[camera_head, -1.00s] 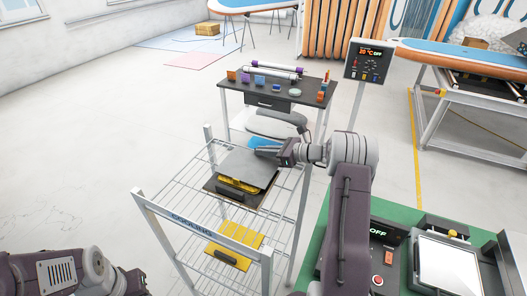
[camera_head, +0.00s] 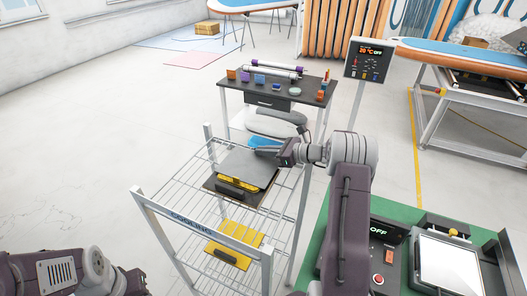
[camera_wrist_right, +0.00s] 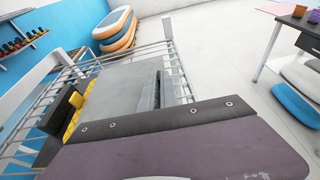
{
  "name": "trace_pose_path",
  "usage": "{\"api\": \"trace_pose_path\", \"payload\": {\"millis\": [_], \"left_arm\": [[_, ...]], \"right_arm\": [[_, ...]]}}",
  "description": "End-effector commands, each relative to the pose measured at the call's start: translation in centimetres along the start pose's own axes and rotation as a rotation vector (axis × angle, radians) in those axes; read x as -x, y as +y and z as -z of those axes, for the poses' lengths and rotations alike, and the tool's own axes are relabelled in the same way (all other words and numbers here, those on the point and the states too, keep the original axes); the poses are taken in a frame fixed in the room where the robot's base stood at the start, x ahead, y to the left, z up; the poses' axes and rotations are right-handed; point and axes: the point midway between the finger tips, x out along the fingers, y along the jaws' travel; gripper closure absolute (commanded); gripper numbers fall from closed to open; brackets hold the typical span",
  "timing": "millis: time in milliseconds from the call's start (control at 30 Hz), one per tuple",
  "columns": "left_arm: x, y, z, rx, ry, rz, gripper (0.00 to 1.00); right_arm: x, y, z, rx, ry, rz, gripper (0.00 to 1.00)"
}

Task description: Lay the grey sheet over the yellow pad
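The grey sheet (camera_head: 246,166) lies nearly flat on the rack's upper shelf, over the yellow pad (camera_head: 222,181). A yellow strip of the pad shows along the near edge, beside a black handle on a dark board. The pad's edge also shows in the right wrist view (camera_wrist_right: 76,118), left of the sheet (camera_wrist_right: 125,84). My right gripper (camera_head: 268,149) is at the sheet's far right edge, low over it. Its fingertips are too small and overlapped to tell open from shut. My left arm is at the bottom left; its fingers do not show.
The wire rack (camera_head: 205,240) has upright posts and a lower shelf with another yellow pad (camera_head: 233,248). A green-topped bench (camera_head: 400,212) with a press stands at the right. A dark table (camera_head: 280,95) with small items is behind the rack. Open floor lies to the left.

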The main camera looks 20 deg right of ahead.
Motion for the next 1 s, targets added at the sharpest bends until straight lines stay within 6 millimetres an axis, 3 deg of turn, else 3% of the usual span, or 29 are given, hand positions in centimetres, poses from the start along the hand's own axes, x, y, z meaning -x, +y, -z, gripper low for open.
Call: {"api": "trace_pose_path", "payload": {"millis": [33,133,500,800,1000], "left_arm": [[-0.1,0.0,0.0,0.0,0.0,0.0,0.64],[0.0,0.0,0.0,0.0,0.0,0.0,0.64],[-0.4,0.0,0.0,0.0,0.0,0.0,0.64],[-3.0,-0.1,-0.3,0.0,0.0,0.0,0.64],[-3.4,-0.1,-0.4,0.0,0.0,0.0,0.64]], "right_arm": [[0.0,0.0,0.1,0.0,0.0,0.0,1.0],[0.0,0.0,0.1,0.0,0.0,0.0,0.71],[0.5,-0.1,0.2,0.001,0.0,0.002,0.7],[6.7,-0.1,0.4,0.001,0.0,0.004,0.7],[8.9,0.0,0.2,0.0,0.0,0.001,0.7]]}}
